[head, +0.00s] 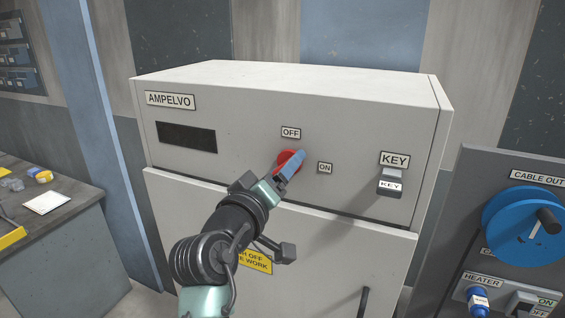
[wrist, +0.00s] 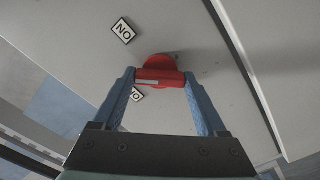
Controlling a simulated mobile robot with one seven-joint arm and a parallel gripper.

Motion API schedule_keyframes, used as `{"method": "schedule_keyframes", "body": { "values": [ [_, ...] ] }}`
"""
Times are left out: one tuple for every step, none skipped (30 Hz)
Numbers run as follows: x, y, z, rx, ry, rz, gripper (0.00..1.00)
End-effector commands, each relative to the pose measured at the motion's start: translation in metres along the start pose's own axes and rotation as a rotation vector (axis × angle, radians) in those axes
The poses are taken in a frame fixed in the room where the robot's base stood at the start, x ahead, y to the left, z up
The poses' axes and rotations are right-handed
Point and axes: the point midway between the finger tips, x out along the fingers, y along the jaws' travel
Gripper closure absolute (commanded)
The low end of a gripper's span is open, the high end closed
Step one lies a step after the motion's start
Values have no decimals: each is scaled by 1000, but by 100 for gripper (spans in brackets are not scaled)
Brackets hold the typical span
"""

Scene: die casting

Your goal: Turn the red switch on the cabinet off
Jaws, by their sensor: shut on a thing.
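The grey-white cabinet (head: 240,100) has a red rotary switch (head: 285,159) on its front, with an OFF label (head: 291,132) above it and an ON label (head: 325,168) to its right. My gripper (head: 292,163) reaches the switch from below, and its blue fingers hide most of the handle in the head view. In the wrist view, the fingers stand on either side of the red handle (wrist: 160,75), shut on it. A pale mark on the handle lies toward the left finger, near a partly hidden label (wrist: 136,94). The exact pointing of the switch is hard to tell.
A KEY label and key switch (head: 391,183) sit to the right on the cabinet. A panel with a blue cable reel (head: 525,222) stands at the far right. A workbench (head: 75,222) with small items is at the left.

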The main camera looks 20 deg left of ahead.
Motion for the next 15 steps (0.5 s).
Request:
{"method": "schedule_keyframes", "body": {
  "values": [
    [0,2,-1,-48,-1,-1,81],
    [0,2,-1,-76,-2,-1,81],
    [0,2,-1,-114,-2,-1,81],
    [0,2,-1,-143,-1,-1,81],
    [0,2,-1,-171,-1,-1,81],
    [0,2,-1,-209,-2,-1,81],
    [0,2,-1,-237,-2,-1,81],
    [0,2,-1,-266,-2,-1,81],
    [0,2,-1,-304,-2,-1,81],
    [0,2,-1,-332,-2,-2,81],
    [0,2,-1,-360,-2,-2,81],
    [0,2,-1,-397,-3,-2,81],
    [0,2,-1,-424,-3,-2,81],
    [0,2,-1,-449,-2,-2,81],
    [0,1,-1,-483,-1,-2,81]
  ]
}}
